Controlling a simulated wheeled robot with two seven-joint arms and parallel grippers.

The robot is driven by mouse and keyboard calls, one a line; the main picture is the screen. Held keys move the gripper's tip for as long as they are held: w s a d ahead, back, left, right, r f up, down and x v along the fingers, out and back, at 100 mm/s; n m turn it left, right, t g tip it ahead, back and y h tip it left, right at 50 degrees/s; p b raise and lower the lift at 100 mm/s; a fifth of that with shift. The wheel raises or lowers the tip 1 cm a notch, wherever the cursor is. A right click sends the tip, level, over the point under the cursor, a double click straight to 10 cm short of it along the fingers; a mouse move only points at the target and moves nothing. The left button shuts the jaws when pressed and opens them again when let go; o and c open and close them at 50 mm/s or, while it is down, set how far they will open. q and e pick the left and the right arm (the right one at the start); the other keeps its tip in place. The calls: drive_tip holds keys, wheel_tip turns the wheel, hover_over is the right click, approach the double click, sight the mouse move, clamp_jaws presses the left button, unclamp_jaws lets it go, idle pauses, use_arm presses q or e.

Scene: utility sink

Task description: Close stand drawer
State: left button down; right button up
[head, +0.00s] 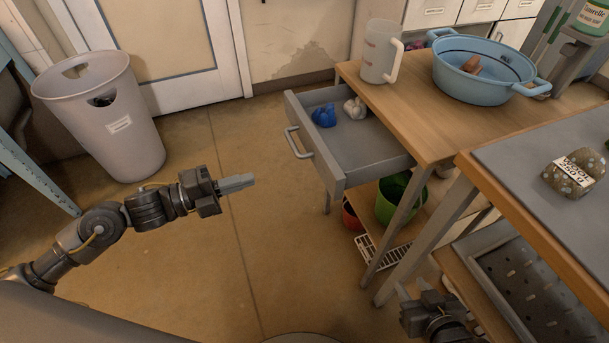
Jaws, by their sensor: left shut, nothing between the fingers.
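The grey stand drawer (337,172) is pulled out to the left from under the wooden top of the stand (428,108). Its front, with a bar handle (298,143), faces left. A blue item (324,116) and a whitish item (355,108) lie inside it. My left gripper (250,181) is shut and empty, left of the drawer and apart from it, pointing right. My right gripper (416,290) is at the bottom, below the stand and by the bench leg. Its fingers look spread apart, with nothing seen between them.
A white bin (112,140) stands at the back left. A clear jug (380,52) and a blue basin (482,72) stand on the stand top. A green bucket (398,197) is below. A bench (540,150) with a patterned packet (573,174) is at right. Floor left of the drawer is clear.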

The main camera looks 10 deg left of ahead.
sight(317, 160)
use_arm(q)
drive_tip(key=x, duration=1.4)
drive_tip(key=shift+s+d+r, duration=0.15)
drive_tip(key=shift+s+d, duration=0.05)
drive_tip(key=shift+w+d, duration=0.1)
